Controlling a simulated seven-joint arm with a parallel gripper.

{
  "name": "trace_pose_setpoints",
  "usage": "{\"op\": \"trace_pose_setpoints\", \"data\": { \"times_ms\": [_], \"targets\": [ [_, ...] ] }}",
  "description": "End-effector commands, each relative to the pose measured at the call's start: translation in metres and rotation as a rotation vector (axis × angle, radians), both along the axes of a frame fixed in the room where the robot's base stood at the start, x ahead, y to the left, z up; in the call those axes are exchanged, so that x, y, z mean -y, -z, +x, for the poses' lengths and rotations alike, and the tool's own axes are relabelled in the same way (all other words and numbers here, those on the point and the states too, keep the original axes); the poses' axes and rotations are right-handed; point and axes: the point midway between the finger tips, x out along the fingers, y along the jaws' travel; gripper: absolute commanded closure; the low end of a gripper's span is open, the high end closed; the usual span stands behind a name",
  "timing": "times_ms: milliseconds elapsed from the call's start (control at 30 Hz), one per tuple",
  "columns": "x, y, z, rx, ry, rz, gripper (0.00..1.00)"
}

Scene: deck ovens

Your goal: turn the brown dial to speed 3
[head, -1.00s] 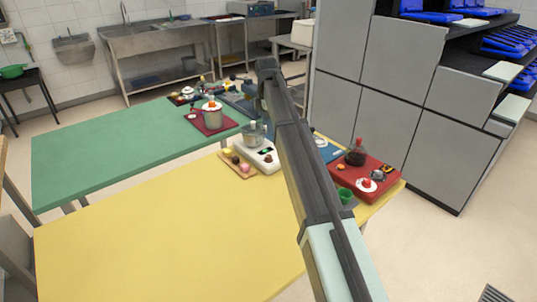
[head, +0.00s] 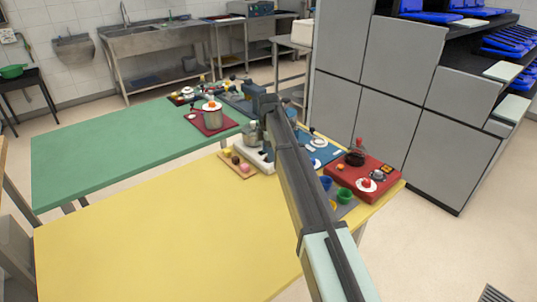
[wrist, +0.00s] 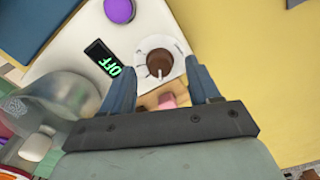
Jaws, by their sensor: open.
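The brown dial (wrist: 158,62), with a white pointer, sits on a white round plate on the white appliance (wrist: 75,48). A dark display (wrist: 102,60) beside the dial reads OFF in green. My gripper (wrist: 159,68) is open in the wrist view, its two blue-grey fingers on either side of the dial with nothing held between them. I cannot tell if they touch it. In the head view the appliance (head: 266,166) is partly hidden by my arm, and the dial does not show.
A purple knob (wrist: 119,9) and a clear bowl (wrist: 52,112) are close to the dial. A wooden board with a pink piece (wrist: 168,100) lies just beyond the appliance edge. A red base (head: 385,187) stands to the right. Most of the yellow table (head: 170,235) is clear.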

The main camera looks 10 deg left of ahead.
Motion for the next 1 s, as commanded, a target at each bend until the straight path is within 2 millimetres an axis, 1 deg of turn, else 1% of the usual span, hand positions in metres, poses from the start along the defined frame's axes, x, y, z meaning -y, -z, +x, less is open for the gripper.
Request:
{"op": "trace_pose_setpoints", "data": {
  "times_ms": [100, 200, 500, 1000],
  "targets": [
    [0.0001, 0.0092, -0.0002, 0.0, 0.0, 0.0, 0.39],
    [0.0001, 0.0128, -0.0002, 0.0, 0.0, 0.0, 0.39],
    [0.0, 0.0136, 0.0, 0.0, 0.0, 0.0, 0.39],
    [0.0001, 0.0134, -0.0002, 0.0, 0.0, 0.0, 0.87]
  ]
}}
